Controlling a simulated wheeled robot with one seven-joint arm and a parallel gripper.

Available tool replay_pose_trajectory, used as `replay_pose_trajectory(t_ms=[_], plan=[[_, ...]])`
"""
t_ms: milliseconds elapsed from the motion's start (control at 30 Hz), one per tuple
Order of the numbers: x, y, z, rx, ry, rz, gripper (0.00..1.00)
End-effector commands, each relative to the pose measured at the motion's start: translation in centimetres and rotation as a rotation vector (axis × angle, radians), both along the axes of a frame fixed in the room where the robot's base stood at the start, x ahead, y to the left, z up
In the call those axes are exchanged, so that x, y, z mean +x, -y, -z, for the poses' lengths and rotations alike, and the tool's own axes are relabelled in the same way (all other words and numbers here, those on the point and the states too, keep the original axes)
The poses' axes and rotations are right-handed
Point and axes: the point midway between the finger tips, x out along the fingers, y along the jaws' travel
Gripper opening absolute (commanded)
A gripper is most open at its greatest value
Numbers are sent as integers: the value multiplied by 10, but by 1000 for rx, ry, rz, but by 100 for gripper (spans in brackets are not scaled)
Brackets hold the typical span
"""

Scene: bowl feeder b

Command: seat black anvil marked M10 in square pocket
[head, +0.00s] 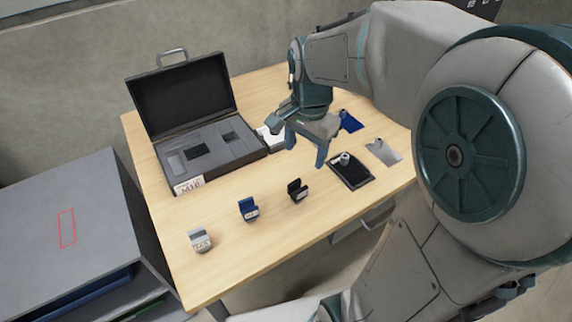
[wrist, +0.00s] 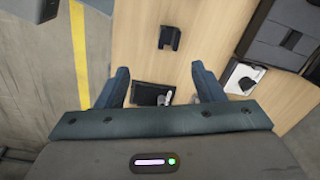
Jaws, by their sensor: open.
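A black anvil (head: 297,190) with a notched top stands on the table, in front of the case. It also shows in the wrist view (wrist: 170,37), ahead of the fingertips. The marking on its small white label is too small to read. An open dark case (head: 215,165) holds a grey foam insert with several recesses; two look dark, and I cannot tell which is the square pocket. My gripper (head: 298,140) is open and empty above the table, right of the case and behind the black anvil. In the wrist view my gripper (wrist: 160,68) shows both fingers wide apart.
A blue anvil (head: 248,209) and a grey one (head: 200,241) stand left of the black anvil. A black plate (head: 352,179), a silver plate (head: 391,154) and a blue plate (head: 354,122) lie on the right. A grey cabinet (head: 65,180) adjoins the table's left. The front table edge is clear.

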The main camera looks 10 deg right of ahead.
Motion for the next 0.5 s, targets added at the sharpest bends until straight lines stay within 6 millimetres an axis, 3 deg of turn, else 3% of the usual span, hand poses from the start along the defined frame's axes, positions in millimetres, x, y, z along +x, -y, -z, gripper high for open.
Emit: replay_pose_trajectory(t_ms=[33,200,367,500], plan=[[9,1,15,0,-20,64,62],[24,3,29,-2,-54,211,62],[26,3,48,-4,-65,241,62],[26,2,76,-3,-65,240,62]])
